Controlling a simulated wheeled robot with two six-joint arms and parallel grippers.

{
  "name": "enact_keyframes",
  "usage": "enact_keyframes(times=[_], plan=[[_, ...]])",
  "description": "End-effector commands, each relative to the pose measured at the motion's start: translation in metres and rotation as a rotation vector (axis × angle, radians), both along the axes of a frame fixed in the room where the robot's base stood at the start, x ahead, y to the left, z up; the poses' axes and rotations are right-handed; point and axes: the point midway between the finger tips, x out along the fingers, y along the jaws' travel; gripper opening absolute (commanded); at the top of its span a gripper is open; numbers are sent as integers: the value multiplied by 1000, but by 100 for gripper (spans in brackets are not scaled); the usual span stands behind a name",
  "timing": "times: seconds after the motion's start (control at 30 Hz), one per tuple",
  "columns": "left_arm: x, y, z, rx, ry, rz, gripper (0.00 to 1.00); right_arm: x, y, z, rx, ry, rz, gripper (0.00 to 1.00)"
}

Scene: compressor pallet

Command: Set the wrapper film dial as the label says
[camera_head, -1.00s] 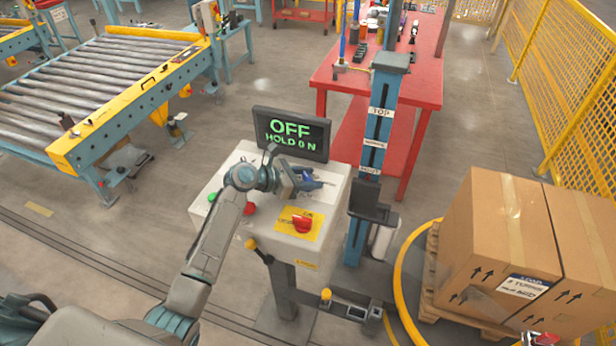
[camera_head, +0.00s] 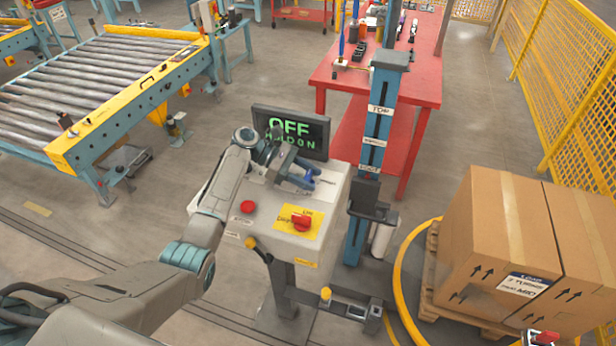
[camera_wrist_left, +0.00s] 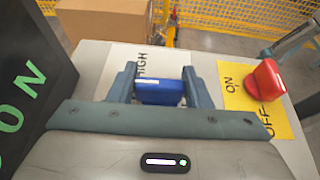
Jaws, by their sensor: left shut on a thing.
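The blue film dial (camera_wrist_left: 160,92) sits between the two fingers of my left gripper (camera_wrist_left: 160,88), which is shut on it. A pale mark shows on the dial; its exact setting is unclear. The word HIGH is printed just beyond it. In the head view the left gripper (camera_head: 308,180) reaches over the top of the control box (camera_head: 270,228), mostly covering the dial's scale. A white load label (camera_head: 523,286) is on the cardboard box; its bottom line seems to read MID, in small print.
A red rotary switch (camera_head: 302,222) on a yellow ON/OFF plate and a red button (camera_head: 248,207) are close to my left arm. The screen (camera_head: 291,131) shows OFF, its second line partly covered. The wrapper mast (camera_head: 378,130) and boxed pallet (camera_head: 500,240) stand to the right.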

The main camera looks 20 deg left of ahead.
Motion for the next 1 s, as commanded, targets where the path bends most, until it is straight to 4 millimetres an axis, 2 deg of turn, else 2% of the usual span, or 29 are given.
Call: enact_keyframes(times=[0.57,0.6,0.7,1.0], plan=[[0,0,-1,3,2,-36,22,0,-2,-1,-2,1,1,36],[0,0,-1,3,2,-36,46,0,-3,-1,-3,1,1,36],[0,0,-1,3,1,-35,66,0,-4,-1,-4,1,2,36],[0,1,-1,2,0,-35,66,0,-5,-1,-5,1,1,36]])
